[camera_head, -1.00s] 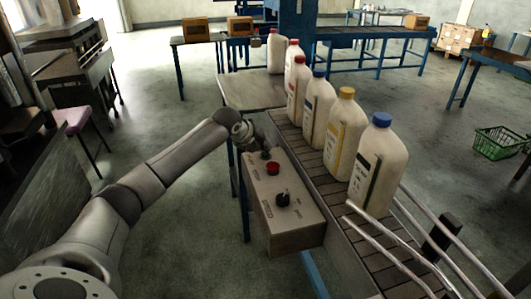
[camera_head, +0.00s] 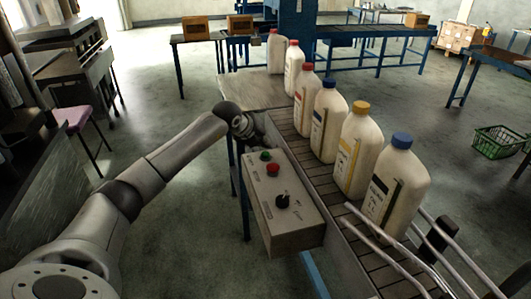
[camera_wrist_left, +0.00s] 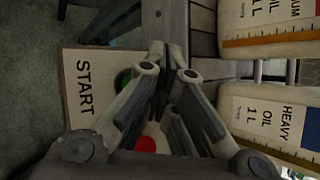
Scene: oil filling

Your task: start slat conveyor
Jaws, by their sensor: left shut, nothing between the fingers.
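The slat conveyor (camera_head: 308,150) runs from the back toward the lower right and carries a row of white oil bottles. The grey control box (camera_head: 291,224) is beside its left side, with a green button (camera_head: 265,156), a red button (camera_head: 272,169) and a black knob (camera_head: 283,201). In the left wrist view the START label (camera_wrist_left: 84,82) is next to the green button (camera_wrist_left: 122,80), partly hidden by a finger. My left gripper (camera_head: 268,141) is shut and empty, just above and behind the green button, apart from it. My right gripper is not in view.
The nearest bottle (camera_head: 396,188) has a blue cap and stands by metal guide rails (camera_head: 385,245). A flat table (camera_head: 260,90) adjoins the conveyor's far end. A green basket (camera_head: 497,142) is on the floor at right. Open floor surrounds the conveyor.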

